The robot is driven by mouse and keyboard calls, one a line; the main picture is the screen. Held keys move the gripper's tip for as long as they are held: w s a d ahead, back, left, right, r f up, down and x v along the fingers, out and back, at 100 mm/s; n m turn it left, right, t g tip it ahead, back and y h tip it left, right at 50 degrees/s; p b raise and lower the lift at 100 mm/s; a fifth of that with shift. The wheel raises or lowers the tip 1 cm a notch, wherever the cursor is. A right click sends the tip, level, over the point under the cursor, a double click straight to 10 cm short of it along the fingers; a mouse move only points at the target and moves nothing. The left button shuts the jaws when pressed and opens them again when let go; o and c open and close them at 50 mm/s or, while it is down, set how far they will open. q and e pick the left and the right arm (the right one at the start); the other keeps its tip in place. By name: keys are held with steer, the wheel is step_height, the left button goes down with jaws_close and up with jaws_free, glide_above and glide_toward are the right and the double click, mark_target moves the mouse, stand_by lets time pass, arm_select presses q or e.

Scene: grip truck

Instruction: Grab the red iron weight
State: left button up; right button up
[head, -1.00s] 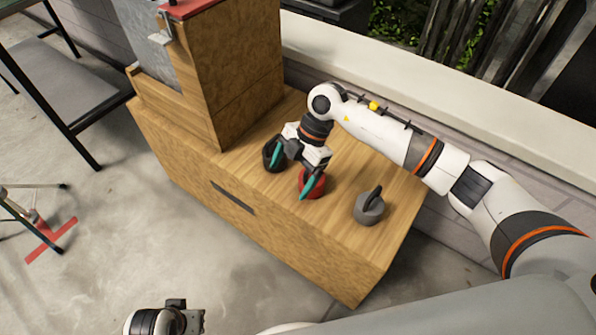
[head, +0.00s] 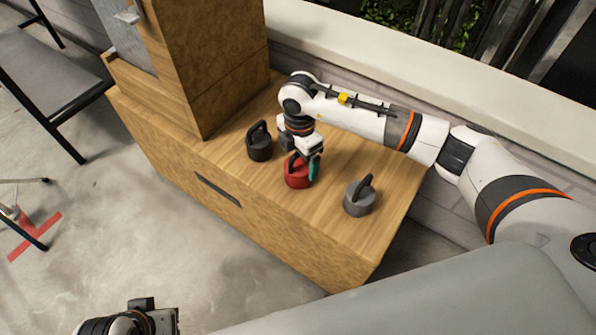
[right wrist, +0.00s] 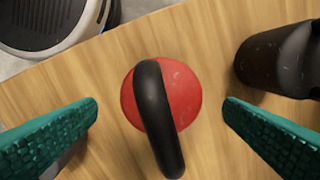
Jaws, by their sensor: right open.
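The red iron weight (head: 297,178) stands on the wooden cabinet top between a black and a grey weight. In the right wrist view the red weight (right wrist: 188,90) lies between the fingers, with its black handle (right wrist: 153,100) running up over it. My right gripper (head: 303,164) is right over the red weight, its teal fingers pointing down. In the right wrist view my right gripper (right wrist: 160,112) is open, with a gap on both sides of the handle. My left gripper (head: 165,320) is at the bottom edge of the head view, away from the cabinet; its jaws are unclear.
The black weight (head: 260,146) stands left of the red one, and shows at the right of the wrist view. The grey weight (head: 359,199) stands to the right. A tall wooden box (head: 215,70) rises at the cabinet's left. The wooden top (head: 350,245) is bare at the front.

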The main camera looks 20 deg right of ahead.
mark_target(299, 163)
step_height(299, 163, down, 4)
steer(key=shift+r+b, duration=0.1)
steer(key=shift+b, duration=0.3)
steer(key=c, duration=1.9)
steer(key=shift+w+r, duration=0.15)
steer(key=shift+r, duration=0.05)
jaws_close()
